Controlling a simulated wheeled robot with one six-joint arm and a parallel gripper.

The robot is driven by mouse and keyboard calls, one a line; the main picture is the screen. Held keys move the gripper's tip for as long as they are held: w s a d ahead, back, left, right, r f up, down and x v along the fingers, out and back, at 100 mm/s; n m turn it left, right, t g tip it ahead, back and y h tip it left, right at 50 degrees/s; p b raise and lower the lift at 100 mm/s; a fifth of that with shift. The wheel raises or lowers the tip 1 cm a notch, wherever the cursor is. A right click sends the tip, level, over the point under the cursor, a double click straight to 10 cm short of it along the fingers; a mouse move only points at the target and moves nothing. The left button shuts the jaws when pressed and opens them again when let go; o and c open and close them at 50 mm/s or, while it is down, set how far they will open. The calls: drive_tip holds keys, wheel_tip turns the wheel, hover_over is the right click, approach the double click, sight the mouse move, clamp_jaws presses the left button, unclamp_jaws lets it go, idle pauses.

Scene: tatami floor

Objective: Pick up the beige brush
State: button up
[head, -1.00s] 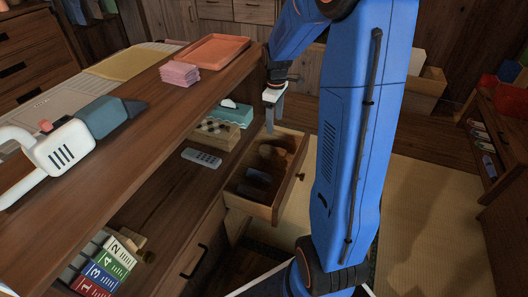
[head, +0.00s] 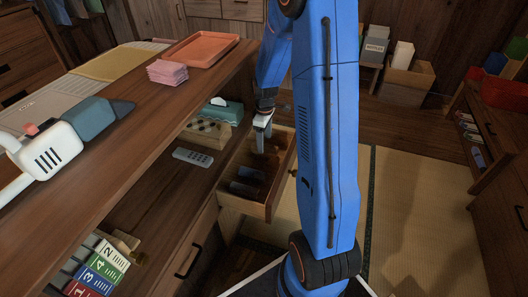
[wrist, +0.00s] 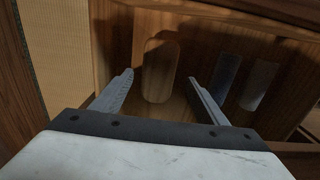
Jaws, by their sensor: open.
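The beige brush (wrist: 160,62), a rounded oblong, lies in the open drawer (head: 242,208). In the wrist view it lies between my two fingers, with a gap on each side. My gripper (wrist: 160,78) is open and empty, pointing down at the brush. In the head view my gripper (head: 262,145) is over the far part of the drawer; the brush is dark and partly hidden there. How far the fingertips are above the brush is hard to tell.
A tissue box (head: 222,110), a checkered box (head: 207,131) and a remote (head: 193,155) sit on the shelf. The desk top overhangs on the left. Tatami (head: 415,210) is clear on the right.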

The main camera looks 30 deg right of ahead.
drive_tip(key=shift+w+f, duration=0.2)
drive_tip(key=shift+f, duration=2.45)
drive_tip(key=c, duration=1.2)
